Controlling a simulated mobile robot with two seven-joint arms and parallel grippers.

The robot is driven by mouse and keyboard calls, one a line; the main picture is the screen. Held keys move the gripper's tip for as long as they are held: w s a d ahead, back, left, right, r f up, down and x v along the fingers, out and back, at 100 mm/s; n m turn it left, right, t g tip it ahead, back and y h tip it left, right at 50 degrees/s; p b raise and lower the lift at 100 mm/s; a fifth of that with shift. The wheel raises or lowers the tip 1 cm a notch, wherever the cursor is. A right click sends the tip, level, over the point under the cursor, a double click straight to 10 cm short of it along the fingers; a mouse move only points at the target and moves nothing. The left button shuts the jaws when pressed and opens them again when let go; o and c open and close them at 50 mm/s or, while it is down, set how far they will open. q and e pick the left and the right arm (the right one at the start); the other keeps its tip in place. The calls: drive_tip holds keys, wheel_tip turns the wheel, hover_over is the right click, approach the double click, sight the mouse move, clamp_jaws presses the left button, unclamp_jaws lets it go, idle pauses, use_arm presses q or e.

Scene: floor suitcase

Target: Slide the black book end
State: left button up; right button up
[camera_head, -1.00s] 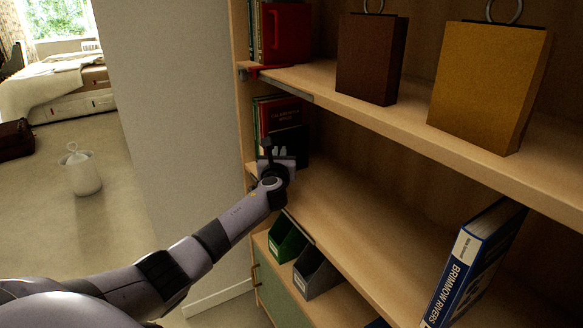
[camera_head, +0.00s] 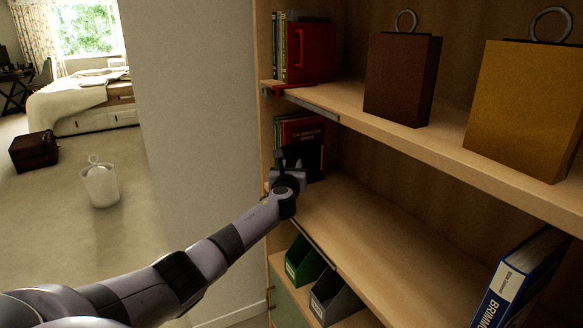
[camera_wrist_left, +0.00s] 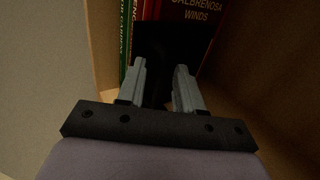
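The black book end (camera_head: 312,160) stands upright on the middle shelf at its left end, against a row of books. In the left wrist view its dark plate (camera_wrist_left: 172,42) is in front of the books, just beyond the fingertips. My left gripper (camera_head: 286,168) is at the book end. Its two grey fingers (camera_wrist_left: 160,80) are apart, with a dark strip showing between them. I cannot tell whether they touch the book end; its lower part is hidden by the gripper. My right gripper is not in view.
Books, one red (camera_head: 302,133), stand behind the book end. The middle shelf (camera_head: 365,215) is clear to its right as far as a leaning blue book (camera_head: 520,280). A wall (camera_head: 190,130) is at left.

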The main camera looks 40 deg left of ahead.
use_arm(q)
drive_tip(key=shift+d, duration=0.1)
drive_tip(key=shift+s+d+r+p, duration=0.1)
drive_tip(key=shift+s+d+p, duration=0.15)
drive_tip(key=shift+s+p, duration=0.15)
drive_tip(key=p+v, duration=0.1)
drive_tip(key=v, duration=0.5)
drive_tip(key=shift+p, duration=0.35)
drive_tip(key=shift+s, duration=0.1)
